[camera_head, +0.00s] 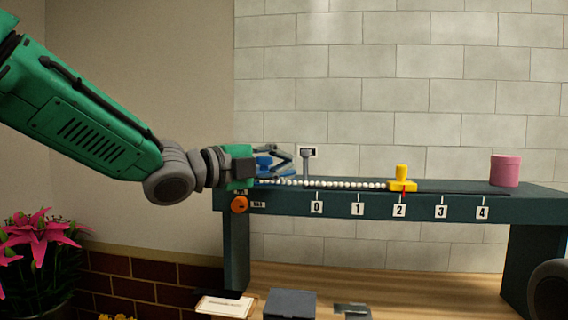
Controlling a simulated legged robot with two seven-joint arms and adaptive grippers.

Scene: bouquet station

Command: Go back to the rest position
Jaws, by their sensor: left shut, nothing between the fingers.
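My left arm comes in from the left, and its gripper (286,161) is over the left end of the dark teal bench (365,205). The fingers are shut with nothing between them. A blue object (264,164) shows just behind the gripper and is partly hidden by it. A row of white beads (345,184) runs along the bench top from below the gripper to a yellow slider (402,180) above the label 2. My right gripper is not in view.
A pink cylinder (505,170) stands at the bench's right end. A grey post (306,165) stands behind the beads. An orange knob (239,204) is on the bench front. Pink flowers (37,235) stand lower left. A dark box (290,304) and a white card (224,305) are below.

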